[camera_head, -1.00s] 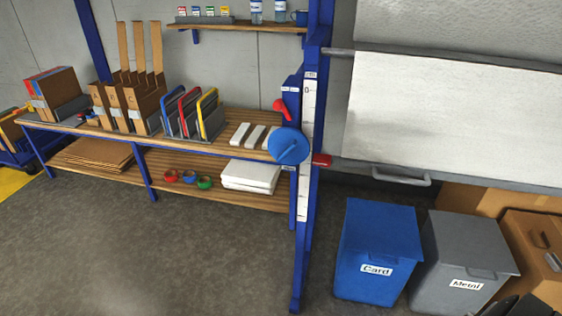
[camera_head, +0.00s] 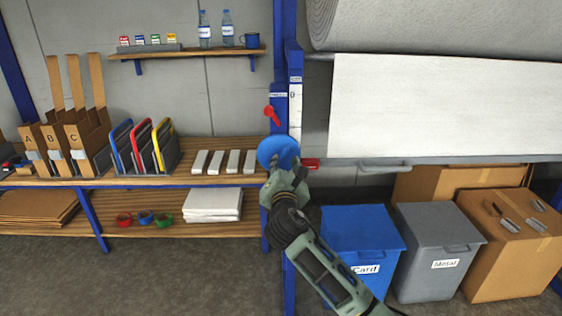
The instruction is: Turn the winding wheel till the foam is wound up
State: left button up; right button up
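The blue winding wheel (camera_head: 277,149) is mounted on the blue post beside the shelves. My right gripper (camera_head: 289,177) is at the lower edge of the wheel and overlaps it in the head view. Whether it touches the wheel, and whether its fingers are open or shut, I cannot tell. The white foam sheet (camera_head: 430,105) hangs down from the big foam roll (camera_head: 440,22); its lower end reaches a grey bar with a handle. My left gripper is not in view.
A red lever (camera_head: 271,114) sits on the post above the wheel, and a red pointer (camera_head: 310,163) is right of it. A wooden shelf (camera_head: 230,181) with white blocks is left. Blue Card bin (camera_head: 362,230), grey Metal bin (camera_head: 436,222) and a cardboard box (camera_head: 510,262) stand below the foam.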

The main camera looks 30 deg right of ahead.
aim_at(280, 159)
jog(key=x, duration=0.3)
jog(key=shift+w, duration=0.35)
jog(key=shift+w+d, duration=0.15)
jog(key=shift+w, duration=0.1)
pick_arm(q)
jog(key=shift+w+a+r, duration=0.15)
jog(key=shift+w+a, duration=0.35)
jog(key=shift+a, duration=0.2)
pick_arm(e)
jog(key=shift+c, duration=0.5)
jog(key=shift+f, duration=0.1)
jog(key=c, duration=0.5)
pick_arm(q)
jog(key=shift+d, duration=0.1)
pick_arm(e)
grip_shut()
